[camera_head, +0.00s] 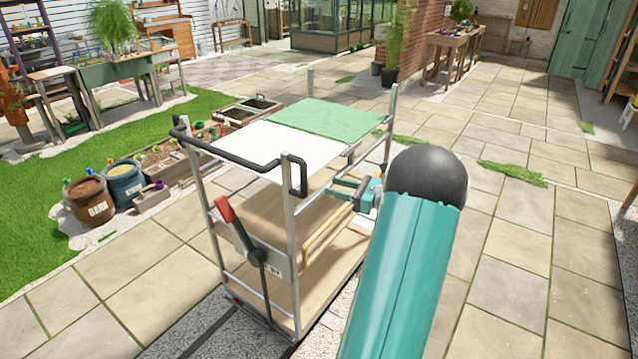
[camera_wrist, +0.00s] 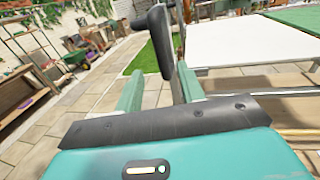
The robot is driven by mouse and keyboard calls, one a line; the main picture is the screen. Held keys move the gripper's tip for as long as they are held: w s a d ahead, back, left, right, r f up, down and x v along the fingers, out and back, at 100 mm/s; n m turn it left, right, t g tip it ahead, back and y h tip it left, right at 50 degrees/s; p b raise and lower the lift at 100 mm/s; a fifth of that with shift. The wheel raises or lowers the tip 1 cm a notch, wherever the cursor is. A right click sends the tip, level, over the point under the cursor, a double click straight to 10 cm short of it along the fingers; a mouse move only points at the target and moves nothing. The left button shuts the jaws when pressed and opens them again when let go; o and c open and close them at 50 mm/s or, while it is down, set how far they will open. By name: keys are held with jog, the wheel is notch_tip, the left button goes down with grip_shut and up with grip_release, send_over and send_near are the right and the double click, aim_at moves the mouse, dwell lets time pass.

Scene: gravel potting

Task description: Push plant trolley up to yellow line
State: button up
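My gripper (camera_head: 338,187) is at the trolley's right side, partly hidden by my arm. In the wrist view my gripper (camera_wrist: 158,82) has its two green fingers apart. The black handle's bent end (camera_wrist: 152,42) shows between and beyond them; I cannot tell whether they touch. No yellow floor line is clearly visible.
Planter boxes (camera_head: 165,163) and two pots, one brown (camera_head: 90,208) and one blue (camera_head: 122,184), stand left of the trolley by the grass. A potted plant (camera_head: 391,76) and wooden table (camera_head: 452,52) stand beyond. Paving at the right (camera_head: 520,215) is clear.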

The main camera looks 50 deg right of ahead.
jog(key=shift+v, duration=1.65)
jog(key=w+a+r+n+g+y, duration=0.1)
jog(key=w+a+r+n+g, duration=0.2)
jog(key=a, duration=0.7)
jog(key=w+a+n+g+y, duration=0.2)
jog(key=w+a+n+g, duration=0.15)
jog(key=a+n, duration=0.4)
jog(key=w+a+r+n+g+y, duration=0.1)
jog(key=w+a+r+n+g, duration=0.2)
jog(key=a, duration=0.8)
jog(key=s+a+n+g+h, duration=0.1)
jog(key=s+a+n+h, duration=0.3)
jog(key=a+n, duration=0.6)
jog(key=s+a+r+n+g+h, duration=0.1)
jog(key=s+a+n+h, duration=0.3)
jog(key=s+a+n, duration=0.5)
jog(key=a+n, duration=0.1)
jog(key=a, duration=0.2)
jog(key=shift+a+r, duration=0.25)
